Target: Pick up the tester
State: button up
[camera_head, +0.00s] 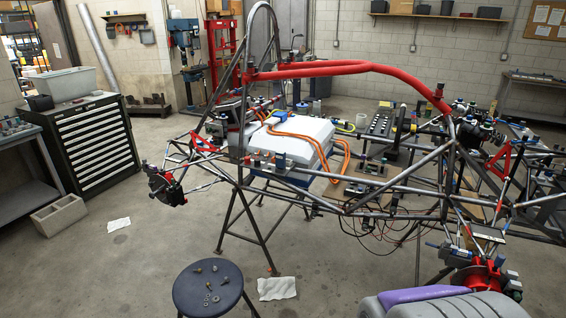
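I cannot pick out the tester with certainty; several small devices sit on the tube chassis (345,209), too small to identify. A black device with rows of round parts (381,127) sits on the chassis, right of a white battery-like box (290,142) with orange cables. A small grey-green item (371,168) lies on a panel in the middle of the frame. My gripper is not in view.
A dark round stool (225,277) with small metal parts stands in front. The left floor is mostly clear.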

aim_at(281, 156)
jog(key=i+l, duration=0.25)
jog(key=i, duration=0.25)
jog(key=i+l+z, duration=0.15)
jog(key=i+l, duration=0.15)
jog(key=i, duration=0.2)
jog(key=i+l, duration=0.2)
jog(key=i, duration=0.3)
jog(key=i+l+z, duration=0.1)
jog(key=i, duration=0.45)
jog(key=l, duration=0.1)
